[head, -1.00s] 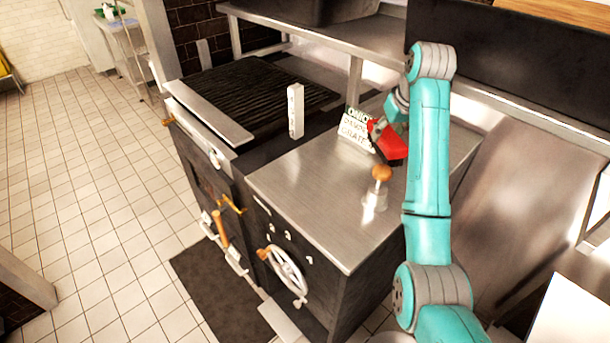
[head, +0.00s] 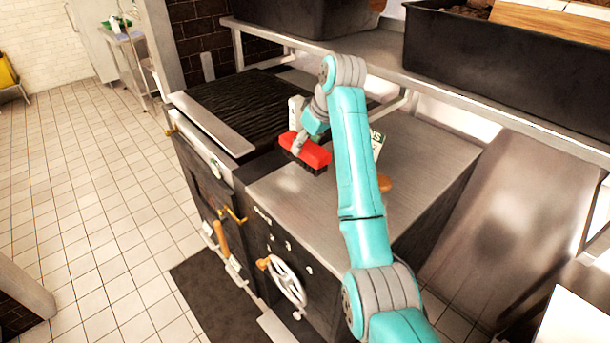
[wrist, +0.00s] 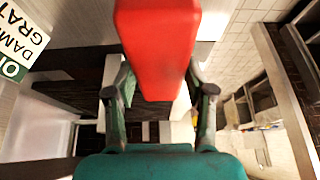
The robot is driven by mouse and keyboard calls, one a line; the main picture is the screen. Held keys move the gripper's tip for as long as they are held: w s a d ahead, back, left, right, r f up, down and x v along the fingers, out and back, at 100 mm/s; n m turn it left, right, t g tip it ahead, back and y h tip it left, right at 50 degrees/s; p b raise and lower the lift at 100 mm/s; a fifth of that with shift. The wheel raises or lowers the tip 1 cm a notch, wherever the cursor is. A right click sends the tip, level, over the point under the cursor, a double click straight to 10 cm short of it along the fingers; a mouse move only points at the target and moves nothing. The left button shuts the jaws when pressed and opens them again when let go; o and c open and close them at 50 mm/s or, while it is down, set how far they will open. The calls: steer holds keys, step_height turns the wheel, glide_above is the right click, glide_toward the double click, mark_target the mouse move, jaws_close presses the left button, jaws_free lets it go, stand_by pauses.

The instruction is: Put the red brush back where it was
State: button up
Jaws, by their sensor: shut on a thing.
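The red brush (head: 306,151) has a red block and dark bristles underneath. My gripper (head: 303,141) is shut on it and holds it over the left part of the steel counter (head: 262,198), close to the grill. In the wrist view the red brush (wrist: 158,50) fills the top middle, with the fingers of my gripper (wrist: 160,100) on either side of it. In the head view the sign (head: 376,143) is mostly hidden behind my arm.
The black ridged grill (head: 240,98) lies left of the counter. A wooden knob (head: 384,183) is partly hidden by my arm. A steel shelf (head: 380,60) with dark bins runs above the back.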

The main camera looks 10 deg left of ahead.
step_height(320, 180, down, 8)
steer(key=shift+d+f, duration=0.1)
steer(key=shift+f, duration=0.05)
stand_by(0.3)
steer(key=shift+f, duration=0.15)
steer(key=o, duration=1.5)
steer(key=shift+c, duration=0.2)
